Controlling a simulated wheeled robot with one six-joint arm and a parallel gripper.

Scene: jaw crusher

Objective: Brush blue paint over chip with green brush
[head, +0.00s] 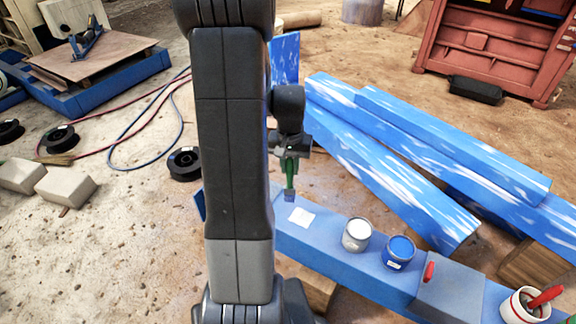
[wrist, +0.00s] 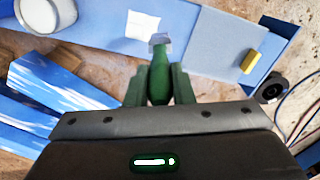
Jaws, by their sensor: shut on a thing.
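My gripper (head: 290,152) is shut on the green brush (head: 291,170), which hangs bristles down over the blue beam (head: 330,245). The brush tip looks blue-grey. A white patch, apparently the chip (head: 301,217), lies on the beam's top, just right of and below the tip in the head view. In the wrist view the green brush (wrist: 160,75) sits between the fingers, its tip beside the chip's (wrist: 142,24) lower right corner. I cannot tell whether the tip touches the beam. The blue paint can (head: 399,252) stands open on the beam to the right.
A can of white paint (head: 357,235) stands between the chip and the blue can. A red-handled tool (head: 429,272) and a pot with a red brush (head: 525,305) are further right. Blue-and-white beams (head: 390,170) lie behind. A yellow block (wrist: 249,62) shows in the wrist view.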

